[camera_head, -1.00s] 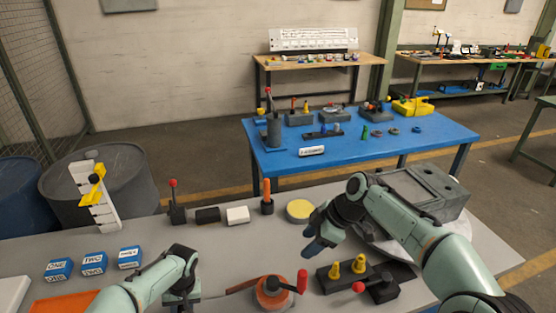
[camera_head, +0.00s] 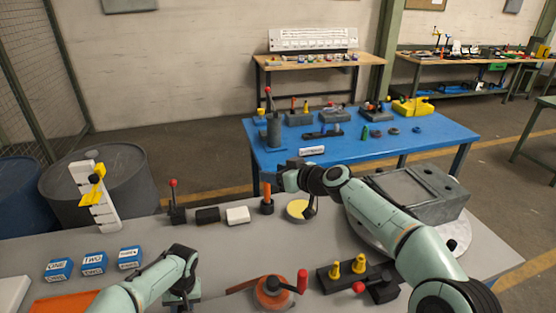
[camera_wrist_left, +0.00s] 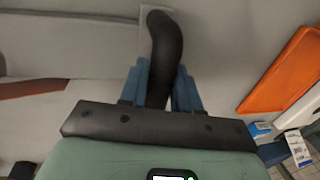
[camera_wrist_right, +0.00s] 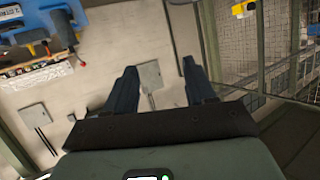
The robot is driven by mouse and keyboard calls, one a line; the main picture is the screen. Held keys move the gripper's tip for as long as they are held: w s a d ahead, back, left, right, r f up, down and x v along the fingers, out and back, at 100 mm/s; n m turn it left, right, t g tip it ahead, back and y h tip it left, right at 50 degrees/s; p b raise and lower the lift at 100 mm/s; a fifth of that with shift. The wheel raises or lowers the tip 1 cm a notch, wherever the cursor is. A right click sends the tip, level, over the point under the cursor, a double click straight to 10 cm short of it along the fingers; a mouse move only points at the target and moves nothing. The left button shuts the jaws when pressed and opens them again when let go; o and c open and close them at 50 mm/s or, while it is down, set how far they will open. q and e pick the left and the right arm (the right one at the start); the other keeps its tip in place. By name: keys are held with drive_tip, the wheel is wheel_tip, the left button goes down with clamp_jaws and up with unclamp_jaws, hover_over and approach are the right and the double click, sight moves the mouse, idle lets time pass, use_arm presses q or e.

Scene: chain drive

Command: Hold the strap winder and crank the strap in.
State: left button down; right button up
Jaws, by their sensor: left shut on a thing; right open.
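The strap winder is a round orange-red drum (camera_head: 270,294) near the front edge of the grey bench. Its dark crank arm carries an upright red knob (camera_head: 302,281). A brown strap (camera_head: 243,287) runs left from the drum; part of a strap shows in the left wrist view (camera_wrist_left: 30,88). My left gripper (camera_head: 182,297) is left of the drum. In the left wrist view it is shut on a curved black handle (camera_wrist_left: 165,50); its link to the winder is not clear. My right gripper (camera_wrist_right: 162,92) is open and empty, raised above the bench's far side, away from the crank.
A black block with yellow pegs (camera_head: 336,271) and a small red-knobbed lever (camera_head: 359,287) stand right of the winder. A yellow disc (camera_head: 297,209), a white block (camera_head: 238,215) and a red-knobbed lever (camera_head: 174,190) line the back. Blue labelled blocks (camera_head: 93,263) and an orange tray (camera_head: 62,304) lie left.

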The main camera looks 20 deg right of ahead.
drive_tip(key=shift+w+d+r+m+t+h, duration=0.3)
drive_tip(key=shift+w+r+m+t, duration=0.35)
drive_tip(key=shift+m, duration=0.2)
drive_tip(key=shift+w+d+r+m+t+h, duration=0.3)
drive_tip(key=shift+w+r+m+t, duration=0.3)
drive_tip(key=shift+m, duration=0.25)
drive_tip(key=shift+c, duration=0.4)
clamp_jaws()
drive_tip(key=s+d+f+n+g+y, duration=0.2)
drive_tip(key=s+d+f+n+g, duration=0.6)
drive_tip(key=s+d+f+g, duration=0.65)
drive_tip(key=s+a+f, duration=0.4)
drive_tip(key=a+f, duration=0.4)
drive_tip(key=a, duration=0.2)
drive_tip(key=shift+s+f+g, duration=0.2)
drive_tip(key=shift+f+g, duration=0.1)
